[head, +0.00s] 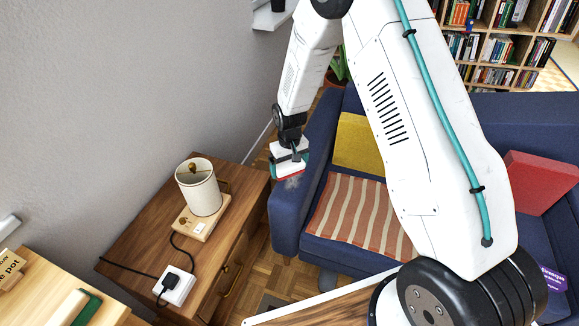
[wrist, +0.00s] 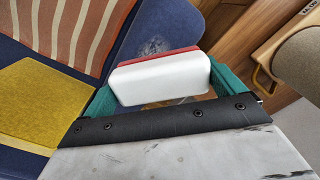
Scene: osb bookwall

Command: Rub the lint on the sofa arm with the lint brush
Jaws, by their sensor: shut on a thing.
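The lint brush (wrist: 160,76) has a white body and a red underside. My gripper (head: 290,159) is shut on it, with a teal finger at each end of the body in the wrist view. The sofa arm (head: 287,222) is the dark blue left arm of the sofa. A pale grey fuzzy patch of lint (head: 293,183) lies on its top. In the wrist view the lint (wrist: 153,47) shows just beyond the red edge of the brush. The brush is at the arm top, close beside the lint; I cannot tell whether it touches the fabric.
A wooden cabinet (head: 140,240) with a lamp (head: 199,188) and a white socket block (head: 175,287) stands left of the sofa. A yellow cushion (head: 360,143), a striped throw (head: 352,212) and a red cushion (head: 541,181) lie on the sofa. A bookshelf (head: 490,50) stands behind.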

